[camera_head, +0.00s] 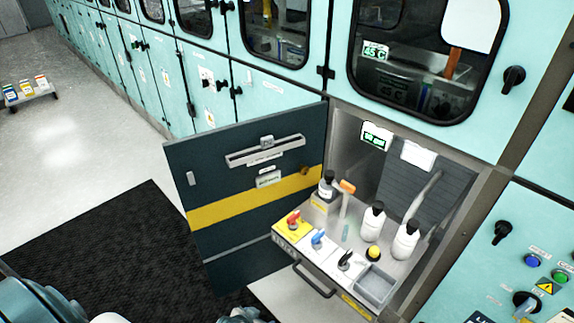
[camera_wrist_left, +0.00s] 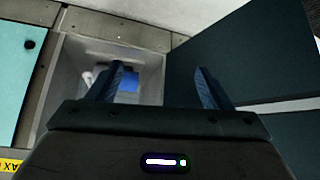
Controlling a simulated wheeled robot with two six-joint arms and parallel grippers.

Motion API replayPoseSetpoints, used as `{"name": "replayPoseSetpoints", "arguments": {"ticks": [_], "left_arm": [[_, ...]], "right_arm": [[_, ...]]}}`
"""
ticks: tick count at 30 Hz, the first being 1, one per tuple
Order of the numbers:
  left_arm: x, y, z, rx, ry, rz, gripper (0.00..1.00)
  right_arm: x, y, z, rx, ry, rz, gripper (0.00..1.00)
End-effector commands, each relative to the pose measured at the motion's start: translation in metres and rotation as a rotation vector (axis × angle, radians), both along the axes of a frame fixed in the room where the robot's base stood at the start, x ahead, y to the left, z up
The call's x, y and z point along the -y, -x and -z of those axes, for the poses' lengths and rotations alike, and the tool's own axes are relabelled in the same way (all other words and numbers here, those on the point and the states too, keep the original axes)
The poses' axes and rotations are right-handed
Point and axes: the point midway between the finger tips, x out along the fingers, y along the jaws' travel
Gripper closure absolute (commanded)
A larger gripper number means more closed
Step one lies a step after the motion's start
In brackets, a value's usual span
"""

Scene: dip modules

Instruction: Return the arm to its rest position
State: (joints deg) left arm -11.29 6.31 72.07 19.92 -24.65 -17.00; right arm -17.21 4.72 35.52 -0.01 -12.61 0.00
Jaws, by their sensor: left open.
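My left gripper (camera_wrist_left: 160,84) is open in the left wrist view, with its two dark blue fingers apart and nothing seen between them. Behind the fingers is a pale open compartment (camera_wrist_left: 148,62) holding a blue item (camera_wrist_left: 128,82) and a small white item, both partly hidden by the left finger. In the head view, parts of my own arm show only at the bottom left edge and bottom centre, and no fingertips can be made out there. My right gripper is in neither view.
A dark cabinet door (camera_head: 232,176) with a yellow stripe stands open. Beside it, a pulled-out drawer (camera_head: 325,255) carries white bottles (camera_head: 405,242), coloured handles and a grey tray (camera_head: 375,288). Teal cabinets line the back. A black mat (camera_head: 105,245) lies on open floor at left.

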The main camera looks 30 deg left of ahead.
Motion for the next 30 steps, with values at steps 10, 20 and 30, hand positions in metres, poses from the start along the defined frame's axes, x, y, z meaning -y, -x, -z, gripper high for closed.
{"name": "replayPoseSetpoints", "arguments": {"ticks": [10, 20, 30], "left_arm": [[-0.008, 0.051, 0.048, -0.102, -0.023, -0.028, 0.27], [-0.023, 0.255, 0.161, -0.42, -0.1, -0.079, 0.27], [-0.025, 0.347, 0.185, -0.543, -0.124, -0.081, 0.27]], "right_arm": [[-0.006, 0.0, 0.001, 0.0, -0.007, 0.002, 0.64], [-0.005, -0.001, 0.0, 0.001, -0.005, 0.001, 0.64], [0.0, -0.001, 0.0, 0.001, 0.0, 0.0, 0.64]]}}
